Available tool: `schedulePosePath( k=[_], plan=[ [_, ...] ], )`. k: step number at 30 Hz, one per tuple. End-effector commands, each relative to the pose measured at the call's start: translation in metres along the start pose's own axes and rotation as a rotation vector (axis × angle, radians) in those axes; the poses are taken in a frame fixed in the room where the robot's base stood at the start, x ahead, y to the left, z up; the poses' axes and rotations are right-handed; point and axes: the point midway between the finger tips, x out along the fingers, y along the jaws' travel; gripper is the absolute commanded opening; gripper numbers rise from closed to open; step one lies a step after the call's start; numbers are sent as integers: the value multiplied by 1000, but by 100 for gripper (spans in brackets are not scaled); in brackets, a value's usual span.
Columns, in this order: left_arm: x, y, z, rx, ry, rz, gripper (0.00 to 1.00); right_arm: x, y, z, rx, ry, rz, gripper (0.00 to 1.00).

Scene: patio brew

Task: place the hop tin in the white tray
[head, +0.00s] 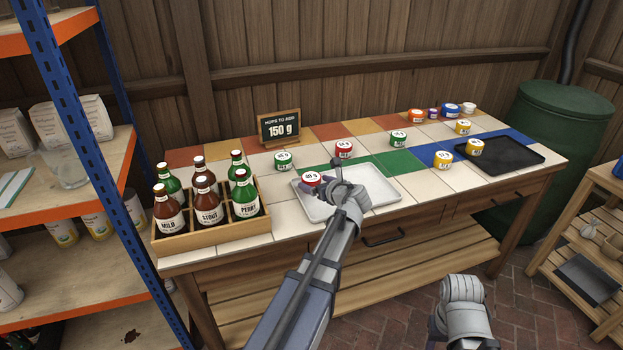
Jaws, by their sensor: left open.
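The white tray (384,189) lies on the front middle of the tiled bench. A red-sided hop tin with a white label (312,178) shows at the tray's back left, close to my left gripper (331,177). My left gripper is open over the left part of the tray; I cannot tell whether the tin rests on the tray or touches a finger. Other tins stand behind: a green one (283,160), a red one (343,149) and another green one (398,138). Only part of my right arm shows at lower right; its gripper is out of view.
A chalkboard (280,129) reads "HOPS TO ADD 150 g". A wooden crate of bottles (222,236) stands left of the tray. A black tray (514,153) lies at the right, with yellow tins (443,160) near it. Smaller tins (416,115) line the back right.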

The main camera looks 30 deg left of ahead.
Motion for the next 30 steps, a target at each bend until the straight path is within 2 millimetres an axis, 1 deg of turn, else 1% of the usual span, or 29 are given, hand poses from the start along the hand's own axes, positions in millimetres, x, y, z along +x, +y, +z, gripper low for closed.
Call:
schedulePosePath(
  k=[1,3,9,12,18,30],
  plan=[
    [-16,1,3,2,0,-4,90,-9,1,0,0,0,0,50],
    [-31,2,3,3,-1,-3,90,-15,1,1,0,0,0,50],
    [-64,1,2,2,-1,-3,90,-27,3,2,0,0,0,50],
    [-75,1,2,1,0,-1,90,-30,3,2,0,0,0,50],
    [-85,0,0,1,-1,0,90,-33,3,2,0,0,0,50],
    [-85,0,0,1,-1,0,90,-32,3,2,0,0,0,50]
  ],
)
